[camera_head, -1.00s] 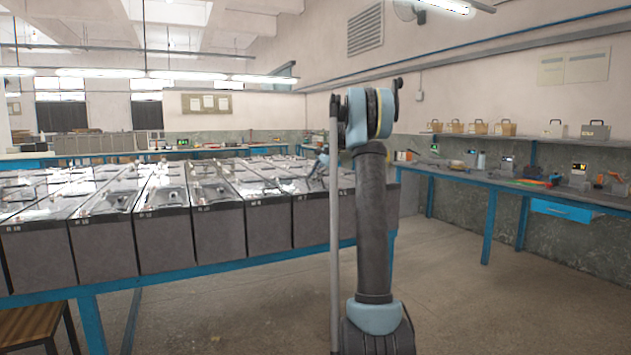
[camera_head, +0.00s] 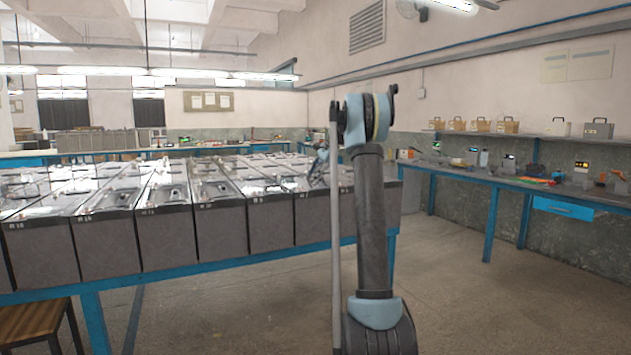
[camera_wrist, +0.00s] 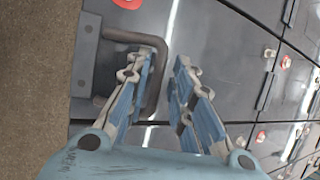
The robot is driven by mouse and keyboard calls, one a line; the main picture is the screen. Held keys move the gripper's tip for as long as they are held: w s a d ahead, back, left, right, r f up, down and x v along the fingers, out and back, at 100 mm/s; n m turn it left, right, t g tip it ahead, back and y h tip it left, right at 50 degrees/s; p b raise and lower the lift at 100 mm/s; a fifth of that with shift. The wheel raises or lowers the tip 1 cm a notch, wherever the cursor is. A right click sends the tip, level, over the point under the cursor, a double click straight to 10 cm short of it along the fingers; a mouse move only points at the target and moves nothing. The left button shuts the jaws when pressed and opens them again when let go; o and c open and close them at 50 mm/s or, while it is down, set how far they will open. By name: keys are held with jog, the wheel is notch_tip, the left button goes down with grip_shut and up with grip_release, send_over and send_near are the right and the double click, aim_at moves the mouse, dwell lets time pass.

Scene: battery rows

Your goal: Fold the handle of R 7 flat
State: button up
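In the wrist view a dark U-shaped handle (camera_wrist: 164,75) reaches out from a grey bracket plate (camera_wrist: 86,55) on the end of a battery. No label is readable there, so I cannot tell from it whether this is R 7. My gripper (camera_wrist: 166,58) has its two fingers apart, with the outer bar of the handle in the gap between them. The left finger covers part of the handle; I cannot tell whether it touches. In the head view my gripper (camera_head: 320,165) is small, over the right end of the near battery row.
Grey batteries (camera_head: 167,240) stand in rows on a blue-framed table (camera_head: 220,265). Red and white terminal caps (camera_wrist: 286,62) show in the wrist view. A workbench (camera_head: 470,176) with tools runs along the right wall. The floor between is open.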

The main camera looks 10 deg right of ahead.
jog(key=shift+s, duration=0.1)
jog(key=shift+d+r, duration=0.15)
jog(key=shift+r, duration=0.05)
jog(key=v, duration=1.1)
jog(key=shift+r, duration=0.2)
jog(key=shift+d, duration=0.1)
